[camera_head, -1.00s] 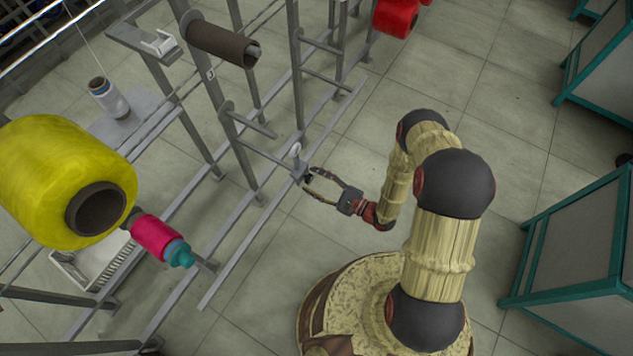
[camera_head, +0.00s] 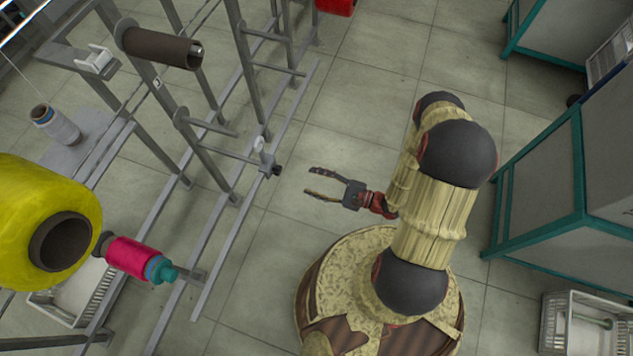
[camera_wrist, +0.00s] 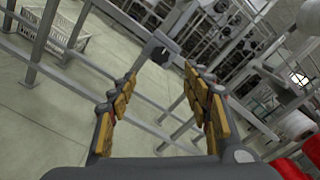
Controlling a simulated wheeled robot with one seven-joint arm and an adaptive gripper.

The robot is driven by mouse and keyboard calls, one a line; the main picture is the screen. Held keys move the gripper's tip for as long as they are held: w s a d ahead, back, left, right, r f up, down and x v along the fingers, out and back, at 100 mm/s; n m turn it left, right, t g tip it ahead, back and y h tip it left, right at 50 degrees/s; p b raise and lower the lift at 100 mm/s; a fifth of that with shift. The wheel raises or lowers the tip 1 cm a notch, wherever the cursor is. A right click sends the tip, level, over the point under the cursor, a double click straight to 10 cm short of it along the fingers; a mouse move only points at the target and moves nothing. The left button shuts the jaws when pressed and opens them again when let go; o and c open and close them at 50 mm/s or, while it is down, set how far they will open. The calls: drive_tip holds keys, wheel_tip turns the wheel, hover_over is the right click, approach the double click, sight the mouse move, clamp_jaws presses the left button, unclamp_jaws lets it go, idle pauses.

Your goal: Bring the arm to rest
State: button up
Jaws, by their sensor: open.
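My gripper (camera_head: 308,183) is open and empty, held out to the left from my arm over the bare floor. Its fingertips are apart from the rack's small dark end piece (camera_head: 276,170), which lies to their left. In the wrist view, my gripper's two padded fingers (camera_wrist: 158,88) stand wide apart with nothing between them. The rack's metal bars show beyond them.
The metal rack (camera_head: 211,290) fills the left side. It carries a large yellow yarn bobbin (camera_head: 35,205), a pink bobbin (camera_head: 130,256) and a brown empty tube (camera_head: 160,47). Teal-framed cabinets (camera_head: 545,195) stand at the right. A white crate (camera_head: 553,335) is at lower right.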

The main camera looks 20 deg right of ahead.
drive_tip(key=shift+s+d, duration=0.2)
drive_tip(key=shift+d, duration=0.05)
idle(0.6)
drive_tip(key=s+a+g+y, duration=0.2)
drive_tip(key=s+a+g, duration=0.25)
drive_tip(key=s, duration=0.35)
drive_tip(key=s+d+r+n+g+h, duration=0.1)
drive_tip(key=s+d+r+n+g, duration=0.2)
drive_tip(key=r+g, duration=0.35)
drive_tip(key=d+r+n+g+h, duration=0.1)
drive_tip(key=d+r+n+h, duration=0.25)
drive_tip(key=r, duration=0.45)
drive_tip(key=d+r+n+h, duration=0.3)
drive_tip(key=r+h, duration=0.2)
drive_tip(key=r, duration=0.2)
drive_tip(key=d+r+n+g+h, duration=0.1)
drive_tip(key=d+r+n+h, duration=0.25)
drive_tip(key=r, duration=0.45)
drive_tip(key=a+r+n+t+h, duration=0.1)
drive_tip(key=a+r+n+t, duration=0.1)
drive_tip(key=r, duration=0.8)
drive_tip(key=s+a+r+n+t+h+p, duration=0.1)
drive_tip(key=r+t, duration=0.4)
drive_tip(key=r, duration=0.5)
drive_tip(key=shift+s+a+n+t+h, duration=0.15)
drive_tip(key=shift+a+n+t+h, duration=0.15)
drive_tip(key=shift+a+n+h, duration=0.5)
